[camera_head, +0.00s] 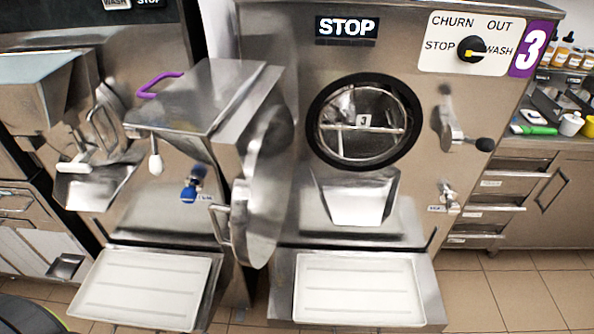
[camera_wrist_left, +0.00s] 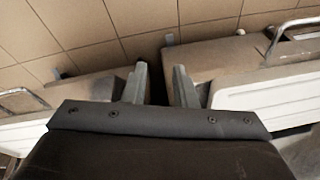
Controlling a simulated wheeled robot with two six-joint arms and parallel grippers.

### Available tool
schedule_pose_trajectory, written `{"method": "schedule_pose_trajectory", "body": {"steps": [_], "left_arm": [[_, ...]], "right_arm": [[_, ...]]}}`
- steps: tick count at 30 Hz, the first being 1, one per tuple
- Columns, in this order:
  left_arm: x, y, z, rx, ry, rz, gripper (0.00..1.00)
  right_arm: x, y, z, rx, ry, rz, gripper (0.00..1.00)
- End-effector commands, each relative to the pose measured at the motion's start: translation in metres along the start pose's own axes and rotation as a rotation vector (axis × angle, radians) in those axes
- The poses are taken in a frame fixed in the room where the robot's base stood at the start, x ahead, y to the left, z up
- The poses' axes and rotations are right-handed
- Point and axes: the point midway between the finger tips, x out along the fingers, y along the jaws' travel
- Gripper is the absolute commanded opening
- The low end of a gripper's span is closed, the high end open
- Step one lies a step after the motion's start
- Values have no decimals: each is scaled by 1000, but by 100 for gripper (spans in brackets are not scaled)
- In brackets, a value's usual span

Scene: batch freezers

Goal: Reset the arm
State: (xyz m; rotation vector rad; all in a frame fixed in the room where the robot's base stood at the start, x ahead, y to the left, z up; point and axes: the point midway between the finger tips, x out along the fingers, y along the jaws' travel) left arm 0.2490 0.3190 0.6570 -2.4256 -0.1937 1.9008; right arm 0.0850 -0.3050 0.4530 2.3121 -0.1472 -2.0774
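My left gripper (camera_wrist_left: 162,85) shows in the left wrist view, pointing toward the tiled floor. Its two grey fingers are apart with nothing between them, so it is open and empty. White tray-like surfaces lie to either side of it in that view, apart from the fingers. Neither gripper shows in the head view, and my right gripper is in no view.
Freezer number 3 (camera_head: 410,60) stands ahead, its round door (camera_head: 260,190) swung open to the left. White trays (camera_head: 358,288) (camera_head: 146,288) sit low in front of the machines. A counter (camera_head: 560,145) with bottles is at right. Tiled floor (camera_head: 540,285) is clear at lower right.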

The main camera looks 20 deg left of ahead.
Motion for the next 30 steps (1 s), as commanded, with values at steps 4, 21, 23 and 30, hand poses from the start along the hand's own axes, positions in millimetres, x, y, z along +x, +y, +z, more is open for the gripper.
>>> {"method": "schedule_pose_trajectory", "body": {"steps": [4, 21, 23, 30], "left_arm": [[50, 5, 31, 1, -33, 7, 25], [152, 24, 183, 8, -125, 31, 25], [154, 25, 193, 9, -129, 33, 25], [157, 26, 209, 10, -135, 35, 25]], "right_arm": [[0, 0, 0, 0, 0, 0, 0], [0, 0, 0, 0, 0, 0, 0], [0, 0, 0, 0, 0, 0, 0], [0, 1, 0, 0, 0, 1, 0]]}}
